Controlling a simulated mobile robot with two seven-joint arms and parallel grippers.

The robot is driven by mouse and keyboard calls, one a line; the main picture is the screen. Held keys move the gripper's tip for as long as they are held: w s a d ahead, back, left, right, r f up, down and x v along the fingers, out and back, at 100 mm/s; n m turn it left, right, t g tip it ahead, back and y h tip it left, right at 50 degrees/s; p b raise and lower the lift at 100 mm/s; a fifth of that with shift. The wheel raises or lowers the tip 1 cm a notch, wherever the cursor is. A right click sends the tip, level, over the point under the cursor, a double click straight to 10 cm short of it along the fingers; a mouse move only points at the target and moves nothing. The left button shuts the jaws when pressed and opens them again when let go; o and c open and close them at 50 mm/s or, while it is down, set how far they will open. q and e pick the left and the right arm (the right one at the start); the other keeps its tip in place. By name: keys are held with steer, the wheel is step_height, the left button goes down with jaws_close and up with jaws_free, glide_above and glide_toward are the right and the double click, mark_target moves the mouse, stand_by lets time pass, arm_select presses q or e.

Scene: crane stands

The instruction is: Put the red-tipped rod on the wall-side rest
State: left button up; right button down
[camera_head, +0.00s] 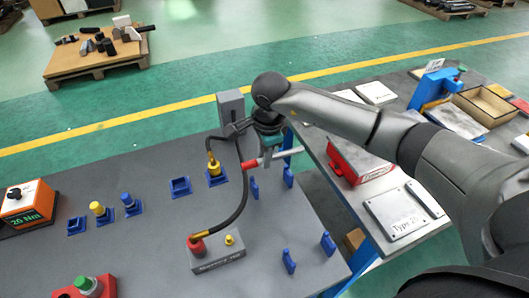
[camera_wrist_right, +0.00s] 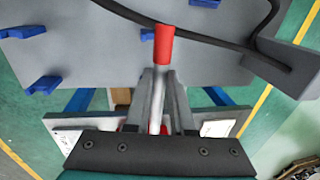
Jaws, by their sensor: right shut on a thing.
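The red-tipped rod, a pale metal shaft with a red end (camera_head: 250,163), is held roughly level by my right gripper (camera_head: 267,160). The red end also shows in the right wrist view (camera_wrist_right: 164,45), pointing away past the fingers (camera_wrist_right: 160,100). Blue upright rests stand in two pairs on the grey table. One pair has posts (camera_head: 254,189) and (camera_head: 288,177), just below the rod in the head view. The nearer pair has posts (camera_head: 289,262) and (camera_head: 328,243). The rod appears apart from the posts. Which pair is wall-side is not clear. My left gripper is out of view.
A grey box (camera_head: 231,108) stands behind the gripper. A side table (camera_head: 330,180) with a red case (camera_head: 357,162) lies right, across a gap.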

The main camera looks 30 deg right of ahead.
stand_by(0.3)
steer(key=shift+a, duration=0.1)
steer(key=shift+f+b, duration=2.6)
steer(key=shift+f, duration=0.25)
steer(key=shift+f+b, duration=0.95)
steer(key=shift+f, duration=0.15)
steer(key=c, duration=0.7)
jaws_free()
